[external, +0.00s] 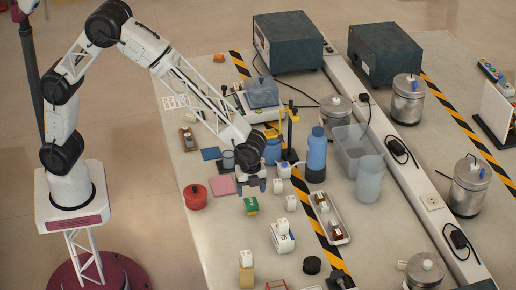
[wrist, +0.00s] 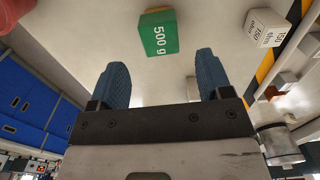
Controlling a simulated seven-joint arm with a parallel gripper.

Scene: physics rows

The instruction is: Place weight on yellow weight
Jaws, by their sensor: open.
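Small white blocks (external: 278,186) stand close to my gripper. A white block labelled "150 ohm" (wrist: 265,28) is at right. A red pot (external: 195,197), blue bottle (external: 316,153), clear bin (external: 358,137) and parts tray (external: 328,220) surround the area. The table's left front is clear.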

